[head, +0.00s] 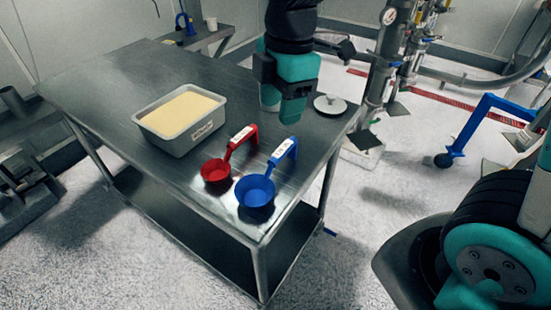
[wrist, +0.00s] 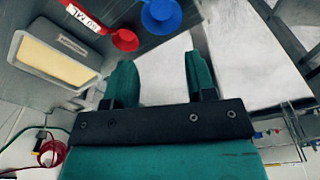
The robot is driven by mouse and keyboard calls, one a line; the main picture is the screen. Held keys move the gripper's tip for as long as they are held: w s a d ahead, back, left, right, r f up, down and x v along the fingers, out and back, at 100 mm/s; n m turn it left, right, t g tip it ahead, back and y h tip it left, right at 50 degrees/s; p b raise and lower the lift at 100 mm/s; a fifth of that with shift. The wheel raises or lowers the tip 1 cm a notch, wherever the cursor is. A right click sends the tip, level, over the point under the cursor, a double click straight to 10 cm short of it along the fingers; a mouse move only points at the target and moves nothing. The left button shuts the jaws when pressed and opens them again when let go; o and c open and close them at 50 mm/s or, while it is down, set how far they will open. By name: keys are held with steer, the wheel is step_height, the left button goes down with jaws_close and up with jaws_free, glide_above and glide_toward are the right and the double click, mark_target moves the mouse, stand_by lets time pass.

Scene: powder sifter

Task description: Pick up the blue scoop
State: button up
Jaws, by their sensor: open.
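The blue scoop (head: 256,190) lies near the front corner of the metal table (head: 115,68) in the head view, its handle running up and to the right. It also shows at the top edge of the wrist view (wrist: 160,14), partly cut off. My gripper (head: 293,118) is above the table, behind the scoop handles and apart from them. In the wrist view the two green fingers (wrist: 158,85) stand apart with nothing between them. The red scoop (head: 216,171) lies just left of the blue one, with a white label on its handle.
A grey bin (head: 172,140) of pale yellow powder stands left of the red scoop. A round lid-like object (head: 330,104) and a whitish container (head: 268,99), partly hidden by my gripper, are near the table's right side. Pipes with a gauge (head: 389,16) stand beyond that edge.

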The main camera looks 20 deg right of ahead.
steer(key=w+n+h, duration=0.1)
steer(key=w+n, duration=0.4)
steer(key=p, duration=0.2)
glide_toward(277, 155)
steer(key=f, duration=0.5)
steer(key=shift+w+a+f, duration=0.1)
steer(key=shift+a+f, duration=0.3)
steer(key=shift+d+f+p, duration=0.2)
steer(key=shift+f+p, duration=0.1)
steer(key=shift+f, duration=1.05)
steer(key=shift+d+f+p, duration=0.2)
steer(key=shift+f+p, duration=0.1)
steer(key=shift+f, duration=1.05)
jaws_close()
steer(key=shift+r, duration=0.1)
step_height(277, 155, up, 20)
steer(key=b, duration=0.1)
steer(key=shift+b, duration=0.3)
